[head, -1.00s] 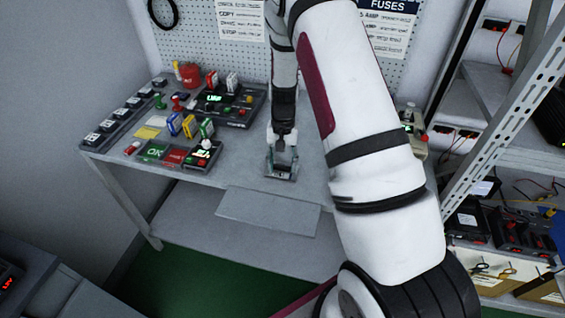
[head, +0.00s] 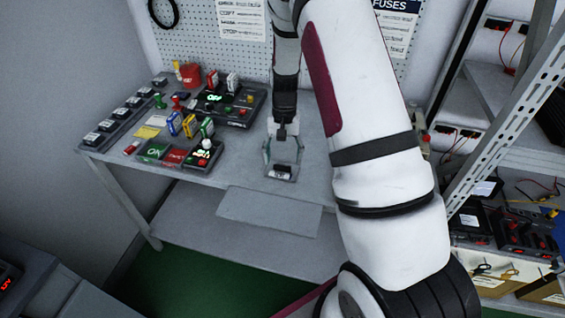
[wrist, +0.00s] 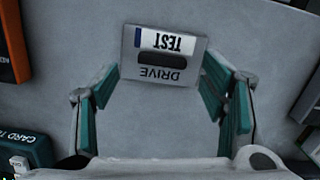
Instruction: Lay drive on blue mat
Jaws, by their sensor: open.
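The drive (wrist: 181,72) is a small grey block with a white TEST label and a dark slot. It lies on the grey bench top (head: 240,168). In the head view the drive (head: 283,172) sits small beneath my gripper (head: 282,158). In the wrist view the teal-padded fingers of my gripper (wrist: 160,88) are spread wide, one on each side of the drive's near end, with gaps between pads and drive. I cannot make out a blue mat in either view; the bench around the drive looks plain grey.
Lit control boxes (head: 180,153) with coloured modules stand left of my gripper. A row of black units (head: 117,120) lines the bench's left side. A pegboard (head: 310,60) rises behind. A metal rack (head: 515,110) stands at right. Bare bench lies around the drive.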

